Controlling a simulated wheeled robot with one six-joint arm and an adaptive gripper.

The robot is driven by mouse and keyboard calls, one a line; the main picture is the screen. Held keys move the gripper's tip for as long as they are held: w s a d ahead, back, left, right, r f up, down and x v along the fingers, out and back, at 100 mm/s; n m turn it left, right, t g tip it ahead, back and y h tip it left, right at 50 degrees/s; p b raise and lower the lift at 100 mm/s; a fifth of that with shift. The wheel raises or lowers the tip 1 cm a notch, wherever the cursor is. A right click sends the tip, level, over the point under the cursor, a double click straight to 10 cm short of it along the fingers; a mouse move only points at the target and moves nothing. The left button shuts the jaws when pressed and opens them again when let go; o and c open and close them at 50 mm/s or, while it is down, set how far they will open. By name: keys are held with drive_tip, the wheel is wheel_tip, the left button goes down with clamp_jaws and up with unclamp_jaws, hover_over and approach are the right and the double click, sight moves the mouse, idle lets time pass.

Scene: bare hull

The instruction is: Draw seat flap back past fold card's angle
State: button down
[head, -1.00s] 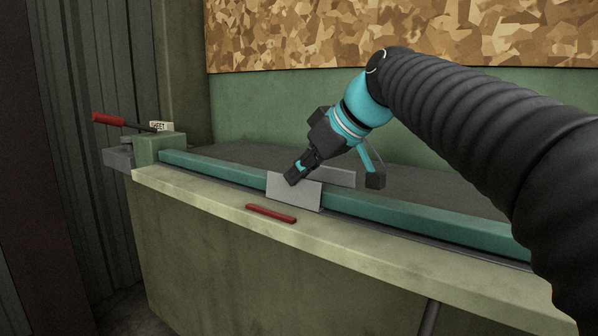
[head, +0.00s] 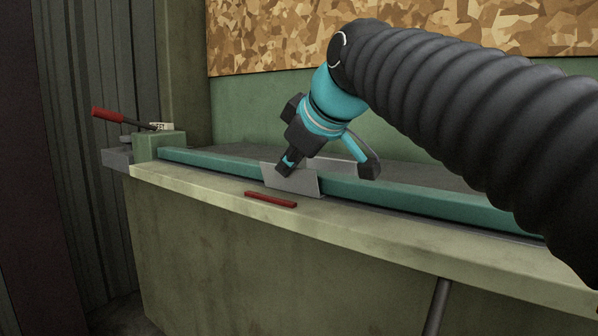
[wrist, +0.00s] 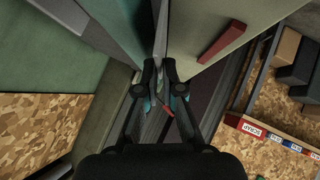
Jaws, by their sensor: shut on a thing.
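The seat flap, a grey sheet plate (head: 299,182), stands up in front of the teal bar (head: 420,201) on the bench and leans slightly toward the front. My gripper (head: 285,171) comes down from the upper right and is shut on its upper edge. In the wrist view, my gripper's fingertips (wrist: 161,72) close together on the flap (wrist: 160,38), which shows nearly edge-on. A grey piece (head: 323,165) shows behind the bar, partly hidden by my gripper. I cannot pick out a fold card for certain.
A red bar (head: 271,199) lies on the bench's front ledge (head: 200,184), just in front of the flap. A red-handled lever (head: 109,114) stands at the left end. The wrist view also shows a frame with labelled compartments (wrist: 244,124).

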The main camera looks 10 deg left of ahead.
drive_tip(key=shift+s+a+f, duration=0.1)
drive_tip(key=shift+s, duration=0.05)
idle(0.4)
drive_tip(key=c, duration=1.3)
unclamp_jaws()
drive_tip(key=v, duration=1.2)
drive_tip(key=shift+s+f, duration=0.1)
drive_tip(key=shift+s, duration=0.1)
